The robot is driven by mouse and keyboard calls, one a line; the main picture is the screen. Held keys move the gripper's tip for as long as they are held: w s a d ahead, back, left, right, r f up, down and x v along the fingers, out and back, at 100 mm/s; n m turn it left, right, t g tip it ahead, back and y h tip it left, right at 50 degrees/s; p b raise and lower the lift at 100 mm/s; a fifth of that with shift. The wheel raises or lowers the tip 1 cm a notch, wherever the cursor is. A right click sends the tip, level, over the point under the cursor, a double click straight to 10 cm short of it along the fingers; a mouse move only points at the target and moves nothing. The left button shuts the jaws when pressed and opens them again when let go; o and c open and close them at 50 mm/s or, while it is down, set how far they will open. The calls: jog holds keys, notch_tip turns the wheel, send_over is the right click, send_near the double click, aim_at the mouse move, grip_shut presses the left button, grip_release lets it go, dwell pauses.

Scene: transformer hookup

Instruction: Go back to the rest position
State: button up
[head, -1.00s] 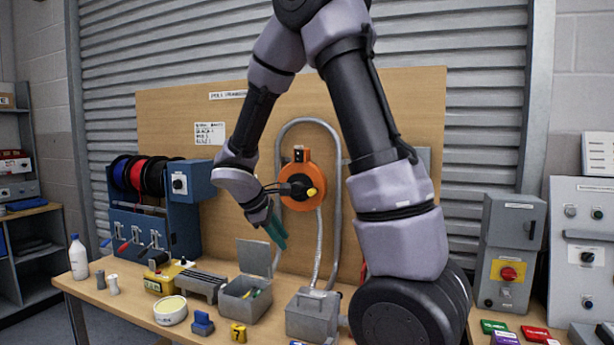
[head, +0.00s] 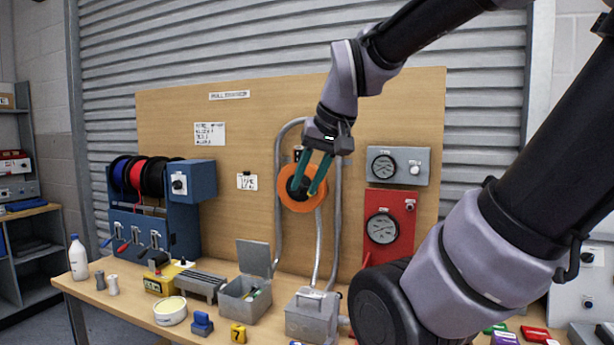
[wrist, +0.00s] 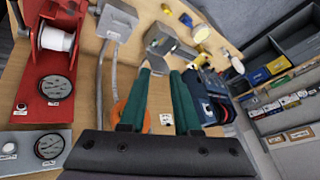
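My gripper (head: 312,175) hangs in front of the upright wooden board (head: 250,120) in the head view, its two green fingers pointing down. The fingers are apart with nothing between them; in the wrist view my gripper (wrist: 163,82) also shows spread and empty. Behind the fingers is the orange round device (head: 300,190) on the board, partly covered by them in the head view. Its orange edge (wrist: 132,112) also shows beside a finger in the wrist view. I cannot tell the exact gap between the fingers and the device.
A red gauge panel (head: 390,225) and a grey gauge box (head: 398,165) are on the board's right side. A blue spool rack (head: 185,225) stands left. The bench holds an open grey box (head: 243,298), a closed grey box (head: 312,312) and a white bottle (head: 78,258).

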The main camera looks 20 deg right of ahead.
jog(key=shift+s+a+r+m+t, duration=0.3)
jog(key=shift+s+r+m+t, duration=0.1)
jog(key=shift+s+r+m, duration=0.15)
dwell(1.0)
